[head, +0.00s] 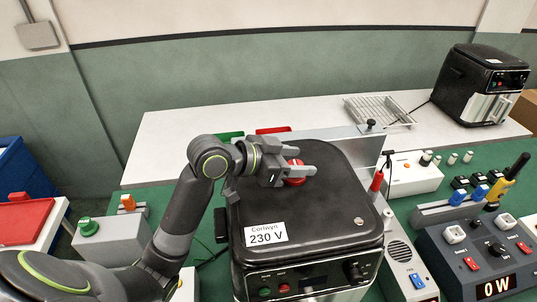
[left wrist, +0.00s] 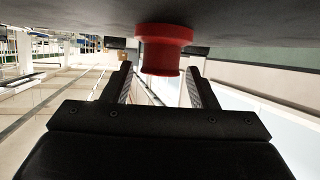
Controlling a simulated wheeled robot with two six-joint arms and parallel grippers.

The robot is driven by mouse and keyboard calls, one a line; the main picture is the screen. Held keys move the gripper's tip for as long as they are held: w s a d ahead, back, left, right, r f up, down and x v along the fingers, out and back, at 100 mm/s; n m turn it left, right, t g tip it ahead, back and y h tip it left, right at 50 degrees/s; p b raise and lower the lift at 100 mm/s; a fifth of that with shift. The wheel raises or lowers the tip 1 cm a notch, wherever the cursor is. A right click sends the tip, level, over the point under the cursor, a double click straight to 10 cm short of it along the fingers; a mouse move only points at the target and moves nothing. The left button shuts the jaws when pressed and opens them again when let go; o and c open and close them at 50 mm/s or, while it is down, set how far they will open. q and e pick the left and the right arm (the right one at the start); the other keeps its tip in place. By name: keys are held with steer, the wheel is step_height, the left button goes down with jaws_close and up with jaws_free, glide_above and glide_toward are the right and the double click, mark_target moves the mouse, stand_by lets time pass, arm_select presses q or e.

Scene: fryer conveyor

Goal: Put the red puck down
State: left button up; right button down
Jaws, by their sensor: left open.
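The red puck (head: 296,180) is on the black top of the air fryer (head: 335,205), behind the label reading Corlwyn 230 V. My left gripper (head: 306,153) is low over the fryer's top, with one finger partly covering the puck. In the left wrist view the puck (left wrist: 162,50) touches the dark surface across the top of the picture. The two fingers of the left gripper (left wrist: 160,75) are spread apart, with the puck in front of the gap between them and clear space on both sides. My right gripper is not in view.
A second black fryer (head: 484,85) stands at the back right beside a wire rack (head: 380,110). A panel reading 0 W (head: 485,265) with switches is at the right. A red-handled probe (head: 377,180) stands near the fryer's right edge. A green-knobbed box (head: 105,240) is at the left.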

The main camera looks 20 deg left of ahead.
arm_select(q)
steer(key=shift+s+a+r, duration=0.25)
steer(key=shift+a+r, duration=0.05)
steer(key=shift+a, duration=0.05)
steer(key=b+v, duration=0.1)
steer(key=v, duration=0.9)
steer(key=shift+s+r, duration=0.15)
steer(key=shift+s+a+r, duration=0.2)
steer(key=shift+s, duration=0.15)
